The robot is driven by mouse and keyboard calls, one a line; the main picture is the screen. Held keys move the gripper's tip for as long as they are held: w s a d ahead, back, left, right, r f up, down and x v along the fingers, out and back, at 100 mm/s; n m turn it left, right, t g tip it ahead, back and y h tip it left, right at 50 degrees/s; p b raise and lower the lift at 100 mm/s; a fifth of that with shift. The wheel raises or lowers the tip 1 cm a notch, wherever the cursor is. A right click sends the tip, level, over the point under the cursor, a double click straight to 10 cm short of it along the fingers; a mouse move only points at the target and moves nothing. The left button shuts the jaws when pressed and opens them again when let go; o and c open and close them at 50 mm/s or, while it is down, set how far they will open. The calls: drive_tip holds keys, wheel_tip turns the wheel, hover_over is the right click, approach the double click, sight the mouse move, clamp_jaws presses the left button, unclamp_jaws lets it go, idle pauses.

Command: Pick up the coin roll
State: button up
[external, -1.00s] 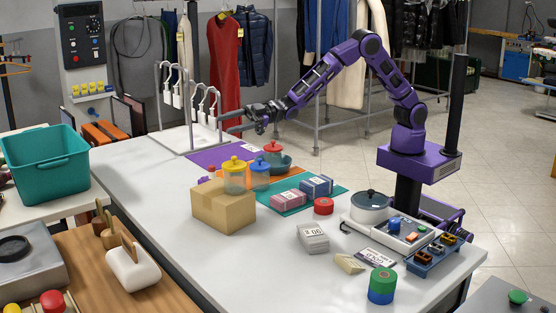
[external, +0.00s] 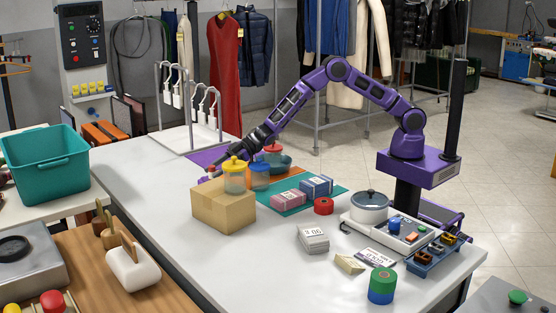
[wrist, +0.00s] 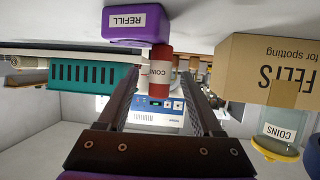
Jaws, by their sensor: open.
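In the external view my gripper (external: 214,170) is low over the far part of the table, behind the cardboard box. A small red piece of the coin roll (external: 211,169) shows there above the box's left edge; the rest is hidden.
The cardboard box (external: 222,214) and the yellow-lidded jar (external: 234,178) stand close to my gripper. A purple "REFILL" item (wrist: 137,26) is right by the coin roll. The table's left front is clear.

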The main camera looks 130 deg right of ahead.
drive_tip(key=shift+x, duration=0.9)
drive_tip(key=shift+r, duration=0.1)
clamp_jaws()
